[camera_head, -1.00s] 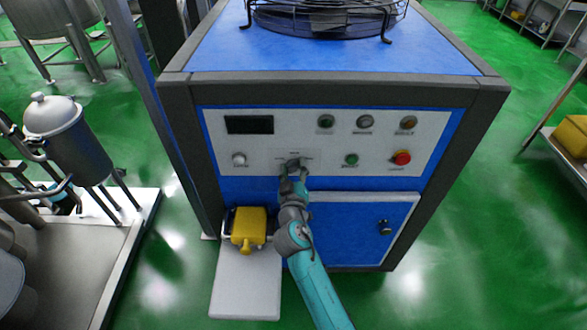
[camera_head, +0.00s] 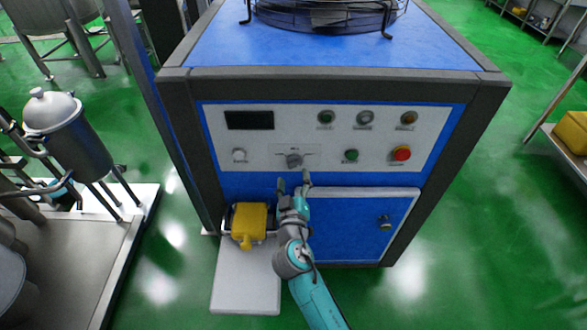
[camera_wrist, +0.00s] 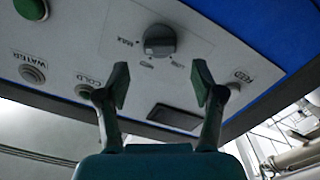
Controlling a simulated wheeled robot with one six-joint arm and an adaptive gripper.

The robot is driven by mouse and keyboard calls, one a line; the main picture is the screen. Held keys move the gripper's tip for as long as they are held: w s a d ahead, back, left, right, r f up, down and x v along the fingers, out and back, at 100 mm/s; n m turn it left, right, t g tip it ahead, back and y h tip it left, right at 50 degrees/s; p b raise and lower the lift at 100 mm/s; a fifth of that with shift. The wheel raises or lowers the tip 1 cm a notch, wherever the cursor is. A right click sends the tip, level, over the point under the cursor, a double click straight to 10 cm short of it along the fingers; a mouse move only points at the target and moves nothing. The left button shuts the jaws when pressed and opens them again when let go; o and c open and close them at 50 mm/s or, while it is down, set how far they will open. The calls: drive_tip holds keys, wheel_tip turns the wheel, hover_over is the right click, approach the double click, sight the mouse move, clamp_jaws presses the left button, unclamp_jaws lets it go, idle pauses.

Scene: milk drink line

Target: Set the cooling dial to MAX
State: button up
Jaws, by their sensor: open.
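The cooling dial (camera_head: 293,160) is a dark grey knob low in the middle of the white control panel. In the upside-down wrist view the dial (camera_wrist: 160,40) is large and clear, with the MAX label to its left and two other labels below it. The knob's grip bar seems to lie roughly toward the MAX label, but its exact setting is hard to tell. My gripper (camera_head: 293,184) is open and empty, just below and in front of the dial, apart from it. Its two fingers (camera_wrist: 160,88) are spread, with the knob beyond their tips.
The panel also holds a dark display (camera_head: 249,120), a red button (camera_head: 402,154), a green button (camera_head: 351,156), a white knob (camera_head: 239,156) and several lamps. Below are a blue door (camera_head: 365,225) and a yellow object (camera_head: 248,222) left of my arm. Green floor is free on the right.

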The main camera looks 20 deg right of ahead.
drive_tip(key=v, duration=0.6)
idle(0.4)
drive_tip(key=s+d+f+n+g+y, duration=0.1)
drive_tip(key=s+f+y, duration=0.1)
drive_tip(key=s+f, duration=0.35)
drive_tip(key=s+d+f+y, duration=0.1)
drive_tip(key=s+f, duration=0.1)
drive_tip(key=s, duration=0.6)
drive_tip(key=s+f+n+g+y, duration=0.1)
drive_tip(key=s+f+y, duration=0.15)
drive_tip(key=s, duration=0.45)
drive_tip(key=s+d+r+m, duration=0.1)
drive_tip(key=s+r, duration=0.3)
drive_tip(key=s, duration=0.7)
drive_tip(key=s+d+r+m, duration=0.1)
drive_tip(key=s+r+m, duration=0.2)
drive_tip(key=s, duration=0.8)
wheel_tip(320, 180, up, 2)
drive_tip(key=shift+r, duration=0.1)
drive_tip(key=shift+s, duration=0.1)
drive_tip(key=shift+c, duration=0.3)
